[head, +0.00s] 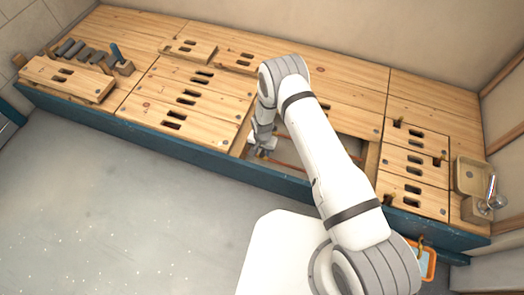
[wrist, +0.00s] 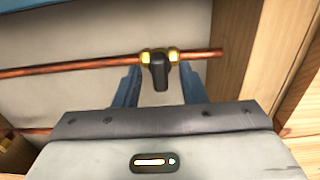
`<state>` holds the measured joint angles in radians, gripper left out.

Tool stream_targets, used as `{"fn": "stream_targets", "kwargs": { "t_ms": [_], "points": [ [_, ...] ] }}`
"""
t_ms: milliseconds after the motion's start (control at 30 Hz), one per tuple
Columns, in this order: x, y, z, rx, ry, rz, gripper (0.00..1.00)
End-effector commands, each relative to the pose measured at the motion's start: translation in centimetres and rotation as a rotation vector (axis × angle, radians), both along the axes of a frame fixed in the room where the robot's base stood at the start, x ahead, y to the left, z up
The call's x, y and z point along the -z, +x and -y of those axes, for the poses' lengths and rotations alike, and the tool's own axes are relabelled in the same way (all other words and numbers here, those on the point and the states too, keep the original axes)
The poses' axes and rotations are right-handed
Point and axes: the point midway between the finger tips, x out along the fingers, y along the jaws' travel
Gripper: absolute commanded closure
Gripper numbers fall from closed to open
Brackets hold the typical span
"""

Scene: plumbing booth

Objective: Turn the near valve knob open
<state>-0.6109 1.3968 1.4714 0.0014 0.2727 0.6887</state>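The valve in the wrist view has a black knob (wrist: 160,74) pointing toward the gripper, with brass fittings on a copper pipe (wrist: 70,68). My gripper (wrist: 160,82) has its two blue fingers apart, one on each side of the knob. I cannot tell whether either finger touches it. In the head view my gripper (head: 262,150) reaches down into the open hatch in the wooden bench, and the arm hides much of that hatch. The near knob cannot be made out clearly in the head view.
A second copper pipe (wrist: 38,131) with a brass part (wrist: 6,126) shows at the lower left of the wrist view. Wooden hatch walls (wrist: 236,50) stand close on the right. Slotted wooden panels (head: 190,97) cover the bench. A basin (head: 470,175) is at right.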

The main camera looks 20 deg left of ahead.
Motion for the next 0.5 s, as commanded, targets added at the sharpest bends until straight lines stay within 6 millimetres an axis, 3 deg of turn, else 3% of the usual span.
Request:
{"fn": "stream_targets", "kwargs": {
  "t_ms": [100,500],
  "points": [
    [-0.03,-0.01,-0.01,0.0,0.0,0.0,0.64],
    [-0.04,-0.04,-0.04,-0.001,0.0,0.0,0.96]
  ]
}}
